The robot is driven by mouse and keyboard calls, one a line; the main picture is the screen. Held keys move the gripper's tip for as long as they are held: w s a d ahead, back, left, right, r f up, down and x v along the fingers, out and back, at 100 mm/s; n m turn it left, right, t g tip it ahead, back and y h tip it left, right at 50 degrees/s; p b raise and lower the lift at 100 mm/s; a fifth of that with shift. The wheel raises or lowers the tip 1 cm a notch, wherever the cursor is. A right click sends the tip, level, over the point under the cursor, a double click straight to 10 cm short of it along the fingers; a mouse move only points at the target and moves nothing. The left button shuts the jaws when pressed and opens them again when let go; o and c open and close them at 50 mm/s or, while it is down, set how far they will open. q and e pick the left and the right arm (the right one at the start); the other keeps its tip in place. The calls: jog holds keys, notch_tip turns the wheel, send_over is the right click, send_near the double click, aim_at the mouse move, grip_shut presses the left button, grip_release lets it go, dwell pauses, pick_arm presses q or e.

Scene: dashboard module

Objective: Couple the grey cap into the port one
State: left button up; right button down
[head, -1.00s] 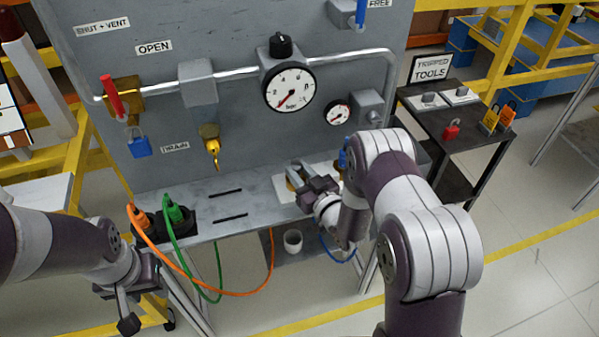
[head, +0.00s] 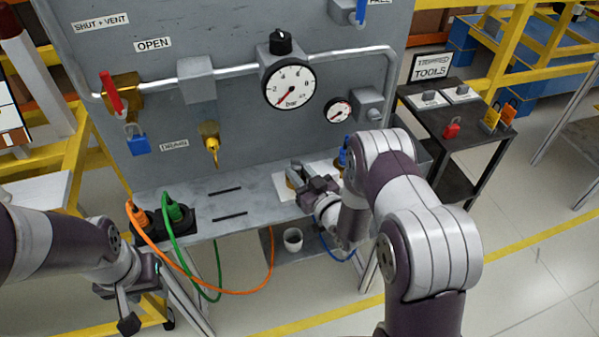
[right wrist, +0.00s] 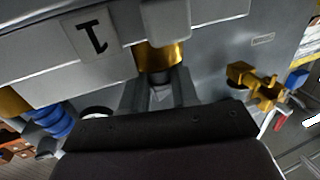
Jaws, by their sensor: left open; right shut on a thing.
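My right gripper (head: 296,175) is low at the panel, over the grey shelf, seen from behind in the head view. In the right wrist view its two fingers (right wrist: 160,97) are closed on the grey cap (right wrist: 161,88), a small dark piece mostly hidden between them. The brass port one (right wrist: 158,55) lies straight ahead of the cap, beside a plate marked 1 (right wrist: 90,36). Cap and port look in line and very close; I cannot tell whether they touch or how far the cap is seated. My left gripper (head: 126,308) is open and empty at the lower left, away from the panel.
Orange (head: 142,222) and green plugs (head: 176,211) with hanging cables stand at the shelf's left. A brass drain valve (head: 210,140) juts from the panel. A white cup (head: 293,240) stands beneath the shelf. A dark tool cart (head: 455,150) is at the right.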

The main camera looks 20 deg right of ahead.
jog(key=shift+f, duration=0.1)
jog(key=c, duration=0.8)
grip_release()
